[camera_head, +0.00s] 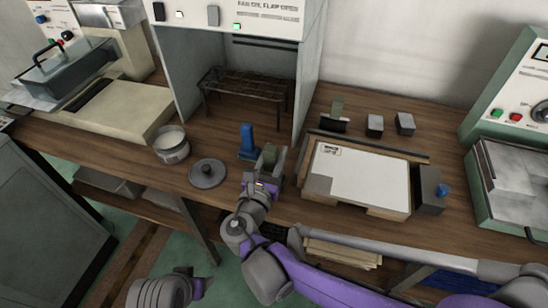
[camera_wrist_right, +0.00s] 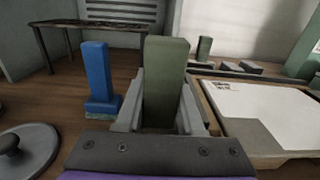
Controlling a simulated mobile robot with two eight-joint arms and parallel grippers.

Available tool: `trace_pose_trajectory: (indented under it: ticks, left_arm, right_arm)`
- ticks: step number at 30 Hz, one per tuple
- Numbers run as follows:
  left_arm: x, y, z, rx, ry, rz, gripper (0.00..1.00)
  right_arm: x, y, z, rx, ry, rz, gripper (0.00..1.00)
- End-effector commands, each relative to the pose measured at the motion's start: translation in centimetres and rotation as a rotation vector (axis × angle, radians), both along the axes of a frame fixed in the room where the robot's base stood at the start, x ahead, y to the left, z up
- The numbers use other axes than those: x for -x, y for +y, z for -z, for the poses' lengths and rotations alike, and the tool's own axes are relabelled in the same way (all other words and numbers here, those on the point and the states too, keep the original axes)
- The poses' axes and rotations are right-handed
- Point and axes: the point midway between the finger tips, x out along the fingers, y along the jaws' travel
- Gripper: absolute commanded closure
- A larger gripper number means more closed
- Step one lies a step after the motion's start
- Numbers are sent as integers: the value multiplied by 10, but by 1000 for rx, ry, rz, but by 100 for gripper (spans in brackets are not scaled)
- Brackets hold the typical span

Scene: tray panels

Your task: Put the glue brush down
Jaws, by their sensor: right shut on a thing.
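My right gripper (camera_head: 268,170) is over the bench's front part, shut on an olive-green upright block (camera_wrist_right: 165,78). In the right wrist view its two grey fingers flank the block; the block's lower end is hidden between them. Whether the block touches the bench is not clear. A blue brush-like piece (camera_head: 247,140) with a wider foot, possibly the glue brush, stands upright on the bench just left of the gripper; it also shows in the right wrist view (camera_wrist_right: 98,80), apart from the fingers. My left gripper (camera_head: 195,285) is low at the bottom left; its fingers are unclear.
A grey lidded disc (camera_head: 208,174) and a metal pot (camera_head: 171,145) stand left of the gripper. A white panel on a wooden board (camera_head: 360,178) lies right. A wire rack (camera_head: 245,88) stands behind in the booth. Small blocks (camera_head: 375,125) sit behind the board.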

Motion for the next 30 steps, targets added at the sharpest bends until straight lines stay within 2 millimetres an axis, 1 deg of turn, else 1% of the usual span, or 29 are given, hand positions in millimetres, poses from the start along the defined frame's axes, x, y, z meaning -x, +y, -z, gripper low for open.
trace_pose_trajectory:
  ticks: [1, 2, 9, 13, 14, 18, 19, 26, 29, 30]
  left_arm:
    - [0, 0, 5, 0, 2, 0, 38]
    - [-1, 0, 6, 0, 2, 0, 38]
    - [0, 0, 4, 0, 1, 0, 38]
    - [-1, 0, 7, 0, 3, 0, 38]
    - [-1, 0, 7, 0, 2, 0, 38]
    - [-1, 0, 6, 0, 2, 0, 38]
    - [-1, 0, 6, 0, 2, 0, 38]
    - [-1, 0, 6, 0, 2, 0, 38]
    - [0, 0, 3, 0, 1, 0, 38]
    - [0, 0, 3, 0, 1, 0, 38]
  right_arm:
    - [0, 0, 9, 0, 1, 0, 100]
    - [0, 0, 11, 0, 0, 0, 100]
    - [0, 0, 10, 0, 0, 0, 100]
    - [0, 0, 14, 0, 0, 0, 100]
    - [0, 0, 14, 0, 0, 0, 60]
    - [0, 0, 13, 0, 0, 0, 34]
    - [0, 0, 13, 0, 0, 0, 33]
    - [0, 0, 13, 0, 0, 0, 33]
    - [0, 0, 8, 0, -1, 0, 33]
    - [3, 1, 8, 0, 0, -2, 33]
